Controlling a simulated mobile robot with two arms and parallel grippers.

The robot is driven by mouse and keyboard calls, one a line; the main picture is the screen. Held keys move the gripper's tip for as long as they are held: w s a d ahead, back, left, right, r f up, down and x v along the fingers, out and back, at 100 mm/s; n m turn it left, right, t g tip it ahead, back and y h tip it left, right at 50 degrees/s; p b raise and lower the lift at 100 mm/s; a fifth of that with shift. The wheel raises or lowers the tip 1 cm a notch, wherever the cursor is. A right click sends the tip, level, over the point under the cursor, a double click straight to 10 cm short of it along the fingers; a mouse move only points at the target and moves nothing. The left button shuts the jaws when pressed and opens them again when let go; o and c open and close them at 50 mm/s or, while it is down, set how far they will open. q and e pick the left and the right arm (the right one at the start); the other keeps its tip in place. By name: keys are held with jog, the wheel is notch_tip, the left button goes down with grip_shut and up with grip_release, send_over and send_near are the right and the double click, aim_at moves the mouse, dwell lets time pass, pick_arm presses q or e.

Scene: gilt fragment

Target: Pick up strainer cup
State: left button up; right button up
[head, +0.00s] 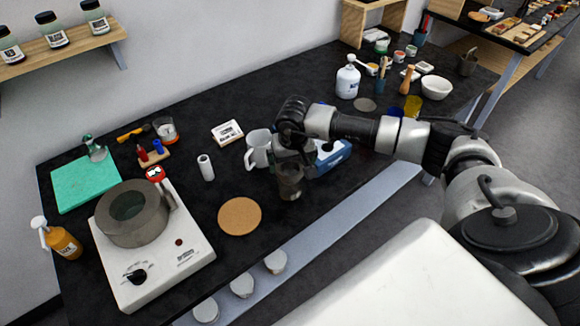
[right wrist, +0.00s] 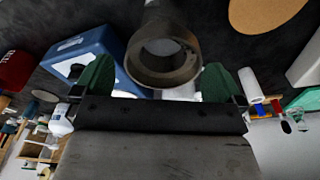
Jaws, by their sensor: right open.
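The strainer cup, a dark grey-brown round cup (head: 290,184), stands near the front edge of the black table, just below my right gripper (head: 291,160) in the head view. In the right wrist view the cup (right wrist: 163,68) shows its round open rim between the two green fingertips of my right gripper (right wrist: 157,82). The fingers are apart, with a gap to the cup on both sides. The gripper partly hides the cup's upper part in the head view. My left gripper is not in view.
A white pitcher (head: 258,150) stands close left of the cup. A blue and white box (head: 333,156) is close on the right. A cork mat (head: 240,216) lies to the front left, beside a hotplate (head: 163,258) bearing a grey pot (head: 132,222).

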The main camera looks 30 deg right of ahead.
aim_at(290, 168)
jog(key=f, duration=0.2)
jog(key=f+p, duration=0.1)
jog(key=f, duration=0.1)
jog(key=shift+w, duration=0.4)
jog(key=c, duration=0.6)
jog(key=shift+c, duration=0.2)
